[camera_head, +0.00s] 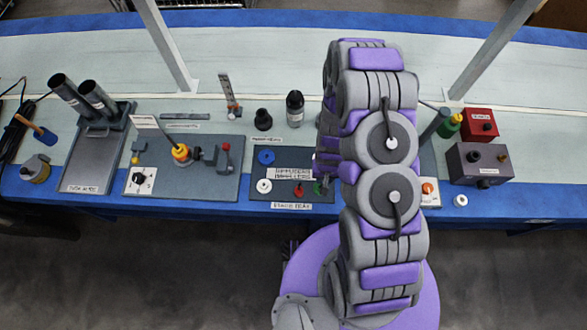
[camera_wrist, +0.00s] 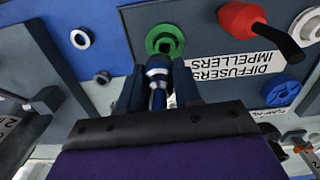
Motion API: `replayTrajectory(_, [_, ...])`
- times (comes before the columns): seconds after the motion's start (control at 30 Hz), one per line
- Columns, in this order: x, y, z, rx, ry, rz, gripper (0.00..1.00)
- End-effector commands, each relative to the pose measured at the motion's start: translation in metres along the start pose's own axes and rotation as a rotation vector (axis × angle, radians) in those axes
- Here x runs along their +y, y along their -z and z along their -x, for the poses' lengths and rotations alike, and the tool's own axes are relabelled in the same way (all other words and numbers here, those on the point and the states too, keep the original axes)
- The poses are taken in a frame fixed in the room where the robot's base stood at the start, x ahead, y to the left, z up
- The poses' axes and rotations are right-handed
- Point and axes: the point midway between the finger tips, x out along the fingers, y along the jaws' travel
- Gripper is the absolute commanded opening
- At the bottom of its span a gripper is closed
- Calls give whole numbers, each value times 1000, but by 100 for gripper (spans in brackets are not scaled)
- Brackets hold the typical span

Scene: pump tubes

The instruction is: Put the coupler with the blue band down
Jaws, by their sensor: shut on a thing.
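The coupler with the blue band (camera_wrist: 157,84) is a small silvery metal piece with dark blue on it. It shows in the wrist view between the two dark fingers of my gripper (camera_wrist: 158,70), which is shut on it. In the head view my arm hides the coupler and most of the gripper, over the right part of the staging tray (camera_head: 284,200).
The tray also holds a blue disc (camera_head: 266,157), a white ring (camera_head: 264,186) and a red-handled part (camera_head: 299,190). A grey fixture board (camera_head: 220,185) stands left of it. Dark bottles (camera_head: 295,108) stand behind. A purple-grey box (camera_head: 480,163) is at the right.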

Motion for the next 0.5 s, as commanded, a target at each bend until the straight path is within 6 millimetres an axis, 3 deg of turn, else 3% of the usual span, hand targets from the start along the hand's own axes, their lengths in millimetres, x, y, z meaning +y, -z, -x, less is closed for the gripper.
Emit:
replayTrajectory(0.17, [-18, 20, -5, 8, 5, 6, 0])
replayTrajectory(0.5, [-72, 82, -11, 11, 11, 4, 0])
